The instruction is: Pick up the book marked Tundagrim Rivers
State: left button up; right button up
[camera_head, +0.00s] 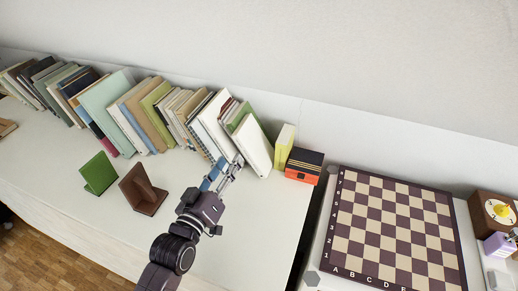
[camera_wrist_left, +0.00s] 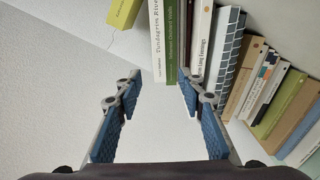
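The white book marked "Tundagrim Rivers" (camera_wrist_left: 158,42) shows its spine in the left wrist view. It leans at the right end of the book row, where a white book (camera_head: 254,147) shows in the head view. A green book marked "Selected Orchard Walks" (camera_wrist_left: 177,45) is right beside it. My left gripper (camera_head: 228,170) is in front of the row's right end. In the left wrist view the gripper (camera_wrist_left: 160,78) is open and empty, with the lower ends of the white and green spines between its fingertips in the picture. My right gripper is not in view.
A yellow book (camera_head: 284,147) and a dark stack with an orange front (camera_head: 304,167) stand to the right. A green bookend (camera_head: 98,174) and a brown one (camera_head: 143,190) stand on the white tabletop (camera_head: 245,225). A chessboard (camera_head: 392,230) lies beyond a gap.

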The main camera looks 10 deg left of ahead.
aim_at(242, 148)
pick_arm(q)
jog(key=w, duration=0.3)
jog(key=shift+d+f, duration=0.3)
jog(key=w, duration=0.1)
jog(key=w+d, duration=0.1)
jog(key=w, duration=0.3)
jog(key=shift+d+f+p, duration=0.2)
jog(key=shift+d+p, duration=0.15)
jog(key=shift+p, duration=0.05)
jog(key=shift+r, duration=0.1)
grip_shut()
